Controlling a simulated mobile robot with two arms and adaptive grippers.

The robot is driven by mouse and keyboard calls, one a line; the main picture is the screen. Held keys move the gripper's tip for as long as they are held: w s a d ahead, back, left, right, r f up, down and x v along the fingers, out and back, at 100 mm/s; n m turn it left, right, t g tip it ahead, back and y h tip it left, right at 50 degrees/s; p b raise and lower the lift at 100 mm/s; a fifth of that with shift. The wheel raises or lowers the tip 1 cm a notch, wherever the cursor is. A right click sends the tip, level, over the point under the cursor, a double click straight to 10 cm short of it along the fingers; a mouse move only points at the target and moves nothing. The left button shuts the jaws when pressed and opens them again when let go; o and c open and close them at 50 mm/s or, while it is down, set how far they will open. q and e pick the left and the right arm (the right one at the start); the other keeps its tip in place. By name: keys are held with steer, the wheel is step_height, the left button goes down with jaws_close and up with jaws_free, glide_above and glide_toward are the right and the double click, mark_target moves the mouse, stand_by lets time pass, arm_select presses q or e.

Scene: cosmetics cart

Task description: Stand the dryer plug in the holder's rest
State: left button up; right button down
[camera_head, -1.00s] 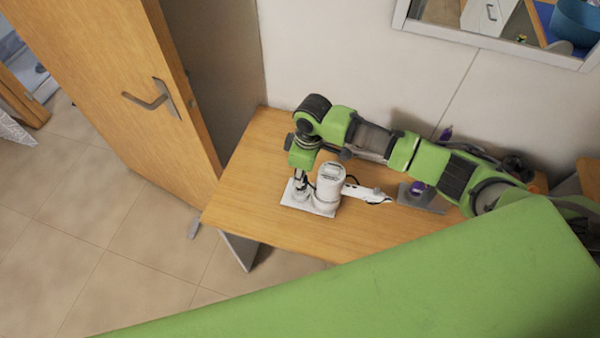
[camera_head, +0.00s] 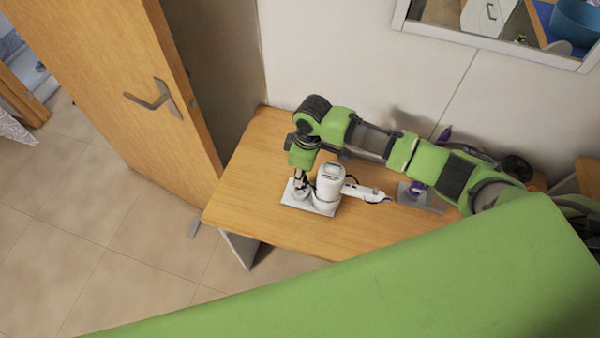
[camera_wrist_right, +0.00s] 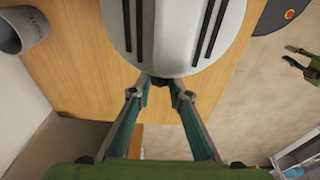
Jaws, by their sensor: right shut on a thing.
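The white hair dryer (camera_head: 329,184) stands upright on the light grey holder plate (camera_head: 322,208) at the table's left part. My right gripper (camera_head: 299,187) points down just left of the dryer. In the right wrist view the gripper (camera_wrist_right: 163,88) has its fingertips together at a small dark piece, probably the plug, mostly hidden. A large white round body with dark slots (camera_wrist_right: 178,35), which looks like the dryer, fills the top there. My left gripper (camera_wrist_right: 290,56) seems to show small at the right edge of the wrist view, with its fingers apart over the floor.
A white handle-like piece with a dark cord (camera_head: 367,194) extends right of the dryer. A purple item (camera_head: 417,188) sits on a grey plate further right. A grey cup (camera_wrist_right: 22,30) shows in the wrist view. The front of the wooden table (camera_head: 275,232) is clear.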

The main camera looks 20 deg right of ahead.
mark_target(305, 177)
steer(key=shift+p, duration=0.55)
stand_by(0.6)
steer(key=shift+f+b, duration=0.7)
steer(key=shift+f, duration=1.1)
steer(key=c, duration=1.8)
jaws_free()
steer(key=shift+r, duration=0.15)
steer(key=r, duration=0.7)
steer(key=s+d+r, duration=0.1)
steer(key=r, duration=0.3)
steer(key=shift+r, duration=0.35)
